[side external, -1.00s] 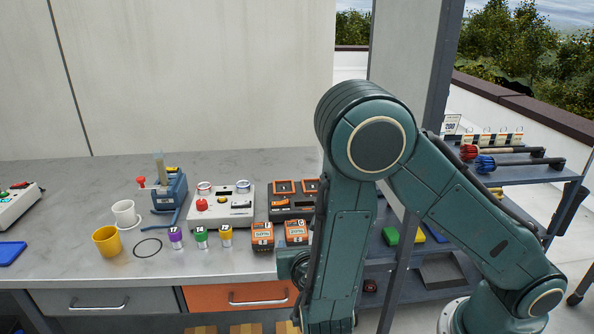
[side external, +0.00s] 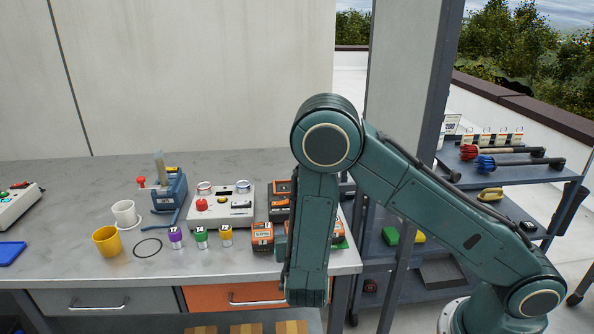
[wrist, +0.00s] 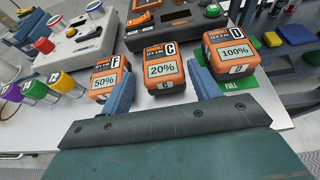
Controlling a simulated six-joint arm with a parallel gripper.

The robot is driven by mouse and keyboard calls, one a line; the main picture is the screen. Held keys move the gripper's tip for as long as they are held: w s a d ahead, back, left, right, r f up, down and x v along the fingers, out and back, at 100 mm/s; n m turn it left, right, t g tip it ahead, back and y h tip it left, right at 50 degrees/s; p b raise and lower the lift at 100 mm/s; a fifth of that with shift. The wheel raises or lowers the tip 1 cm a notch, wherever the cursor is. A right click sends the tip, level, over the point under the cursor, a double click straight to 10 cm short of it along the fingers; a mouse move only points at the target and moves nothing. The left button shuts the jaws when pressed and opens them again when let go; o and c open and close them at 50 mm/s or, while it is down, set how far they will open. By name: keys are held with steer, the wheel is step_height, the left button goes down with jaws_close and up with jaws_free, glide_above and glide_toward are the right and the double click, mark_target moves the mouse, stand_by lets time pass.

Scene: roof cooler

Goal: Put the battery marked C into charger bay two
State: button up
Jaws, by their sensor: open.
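The battery marked C (wrist: 164,70) is orange and dark, with a 20% label, and stands in the middle of a row of three in the wrist view. My gripper (wrist: 162,82) is open, its two blue fingers in front of and to either side of battery C, with nothing held. Contact cannot be told. The charger (wrist: 170,33) is a dark box with orange parts behind the batteries; the top cuts it off. It also shows in the side view (side external: 279,215), partly behind my arm. There my arm hides most of battery C and the gripper's fingertips. Bay numbers are unreadable.
Battery F (wrist: 107,80), marked 50%, stands close left of C. Battery D (wrist: 232,54), marked 100%, stands right on a green FULL mat (wrist: 241,82). Several coloured-capped cylinders, a grey control box (side external: 222,207) and a yellow cup (side external: 107,241) are further left.

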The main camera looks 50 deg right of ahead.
steer(key=shift+d+f, duration=0.1)
steer(key=shift+x, duration=2.5)
steer(key=c, duration=1.1)
steer(key=shift+r, duration=0.2)
step_height(320, 180, up, 20)
steer(key=shift+f, duration=0.1)
